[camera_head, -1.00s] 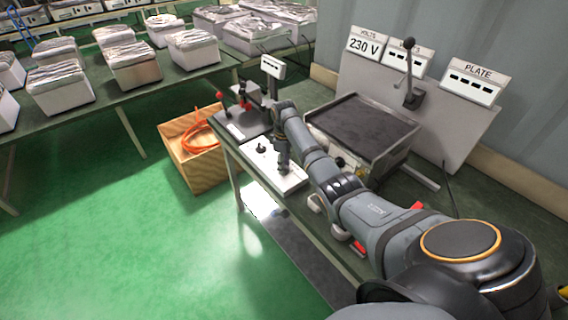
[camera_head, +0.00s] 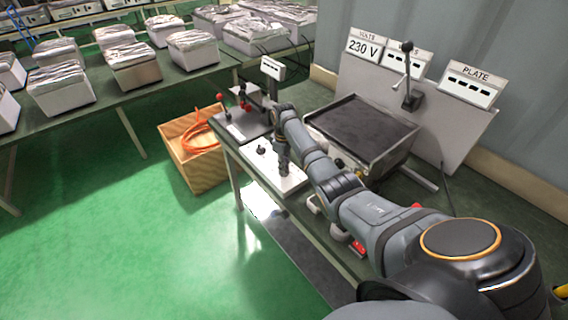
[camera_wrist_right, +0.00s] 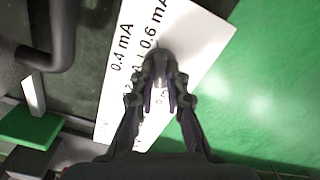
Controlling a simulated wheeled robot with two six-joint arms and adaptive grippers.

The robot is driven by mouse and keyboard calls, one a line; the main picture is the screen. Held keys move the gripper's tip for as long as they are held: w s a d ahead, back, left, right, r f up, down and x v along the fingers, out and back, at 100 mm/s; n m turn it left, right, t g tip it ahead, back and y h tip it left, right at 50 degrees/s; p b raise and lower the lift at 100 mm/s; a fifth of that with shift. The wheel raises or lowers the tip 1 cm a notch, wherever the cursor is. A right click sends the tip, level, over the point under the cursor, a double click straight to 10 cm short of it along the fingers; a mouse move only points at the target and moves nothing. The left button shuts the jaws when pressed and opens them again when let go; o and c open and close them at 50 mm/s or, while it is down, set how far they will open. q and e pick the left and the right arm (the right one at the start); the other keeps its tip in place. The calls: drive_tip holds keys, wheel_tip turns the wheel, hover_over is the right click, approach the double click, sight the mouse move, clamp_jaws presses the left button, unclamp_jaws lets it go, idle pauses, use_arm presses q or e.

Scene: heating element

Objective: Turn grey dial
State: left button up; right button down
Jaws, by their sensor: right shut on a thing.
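A white panel (camera_head: 291,183) with printed current marks lies at the front edge of the workbench; it also shows in the right wrist view (camera_wrist_right: 196,40), with "0.4 mA" and "0.6 mA" readable. My right gripper (camera_head: 283,171) points down onto the panel's right part. In the right wrist view my right gripper (camera_wrist_right: 160,98) is shut on the grey dial (camera_wrist_right: 158,62), a dark rounded piece at its fingertips. The fingers hide most of the dial and its pointer. A second, black knob (camera_head: 261,149) stands free on the panel to the left. My left gripper is not in view.
A hot plate (camera_head: 362,127) stands behind my right arm, with a lever (camera_head: 407,75) and a "230 V" display (camera_head: 365,44) at the back. A grey base with red-knobbed parts (camera_head: 240,124) is left of the panel. A wooden crate (camera_head: 199,172) stands on the floor.

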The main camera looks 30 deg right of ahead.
drive_tip(key=m+p, duration=0.2)
drive_tip(key=shift+r+m, duration=0.2)
drive_tip(key=shift+m, duration=0.1)
drive_tip(key=m+p, duration=0.2)
drive_tip(key=m, duration=0.1)
drive_tip(key=shift+m, duration=0.3)
drive_tip(key=m+p, duration=0.1)
drive_tip(key=m, duration=0.3)
drive_tip(key=shift+m+p, duration=0.3)
drive_tip(key=m+p, duration=0.1)
drive_tip(key=m, duration=0.3)
drive_tip(key=shift+w+m, duration=0.1)
drive_tip(key=shift+m, duration=0.2)
drive_tip(key=m, duration=0.4)
drive_tip(key=shift+f+p, duration=0.1)
drive_tip(key=shift+p, duration=0.25)
drive_tip(key=m, duration=1)
drive_tip(key=shift+p, duration=0.4)
drive_tip(key=shift+m, duration=2.5)
